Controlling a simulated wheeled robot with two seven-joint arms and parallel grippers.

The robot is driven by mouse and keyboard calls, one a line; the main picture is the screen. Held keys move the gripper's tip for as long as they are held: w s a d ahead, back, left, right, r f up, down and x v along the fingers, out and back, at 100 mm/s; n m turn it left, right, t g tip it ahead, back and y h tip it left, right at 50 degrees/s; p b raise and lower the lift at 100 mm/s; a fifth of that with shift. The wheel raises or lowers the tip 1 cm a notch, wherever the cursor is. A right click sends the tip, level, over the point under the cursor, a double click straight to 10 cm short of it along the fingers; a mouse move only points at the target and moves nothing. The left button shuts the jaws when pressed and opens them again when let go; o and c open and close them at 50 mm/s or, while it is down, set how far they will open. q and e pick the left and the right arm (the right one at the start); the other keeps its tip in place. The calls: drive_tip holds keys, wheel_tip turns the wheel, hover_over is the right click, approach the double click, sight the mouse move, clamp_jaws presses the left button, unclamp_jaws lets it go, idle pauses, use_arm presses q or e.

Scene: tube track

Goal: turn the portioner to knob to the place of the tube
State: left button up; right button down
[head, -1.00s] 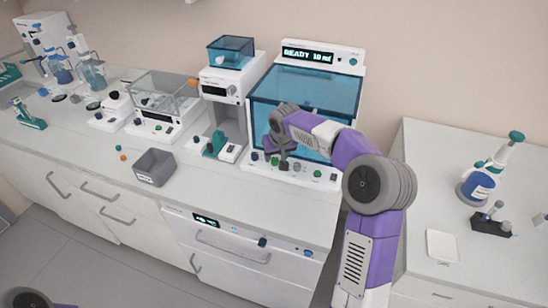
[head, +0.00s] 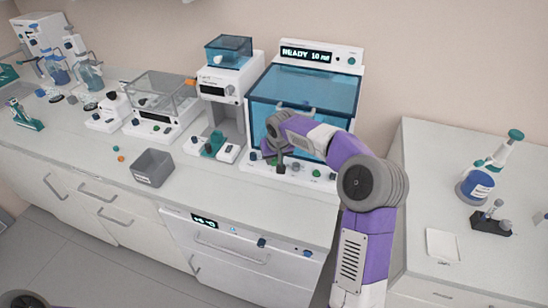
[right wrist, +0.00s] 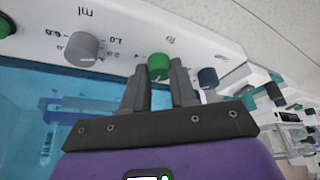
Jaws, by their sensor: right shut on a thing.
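The portioner (head: 303,105) is a white machine with a blue see-through front and a lit top display that seems to read READY with a volume in ml. Knobs line its lower front panel. My right gripper (head: 272,158) is at the left part of this panel. In the right wrist view, my right gripper (right wrist: 157,80) has its two fingers on either side of a green knob (right wrist: 158,66), shut on it. A grey knob (right wrist: 80,48) with a printed ml scale sits beside it, apart from the fingers. A blue knob (right wrist: 208,77) sits on the other side. My left gripper is out of view.
A dispenser with a blue-lidded hopper (head: 229,52) stands left of the portioner. A grey bin (head: 153,167) sits near the counter's front edge. A side counter at right bears a bottle (head: 480,185) and a white pad (head: 443,245).

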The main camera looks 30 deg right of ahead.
drive_tip(key=shift+m, duration=0.3)
drive_tip(key=shift+w+a+m+h+b, duration=0.15)
drive_tip(key=shift+m+h+b, duration=0.15)
drive_tip(key=shift+m+b, duration=0.15)
drive_tip(key=m+h, duration=0.1)
drive_tip(key=m, duration=0.1)
drive_tip(key=shift+m+g, duration=0.3)
drive_tip(key=shift+m, duration=0.05)
drive_tip(key=shift+m+g, duration=0.3)
drive_tip(key=shift+m, duration=0.6)
drive_tip(key=shift+a+r+m+h, duration=0.1)
drive_tip(key=shift+m+h, duration=0.4)
drive_tip(key=shift+m, duration=0.4)
drive_tip(key=m+g+p, duration=0.1)
drive_tip(key=m+p, duration=0.1)
drive_tip(key=m, duration=0.1)
drive_tip(key=shift+w+m+g+h, duration=0.1)
drive_tip(key=shift+m+g+h, duration=0.2)
drive_tip(key=shift+g, duration=0.1)
drive_tip(key=m+g+p, duration=0.1)
drive_tip(key=m+p, duration=0.1)
drive_tip(key=m, duration=0.1)
drive_tip(key=shift+m+g+p, duration=0.4)
drive_tip(key=shift+m+p, duration=0.3)
drive_tip(key=shift+p, duration=0.1)
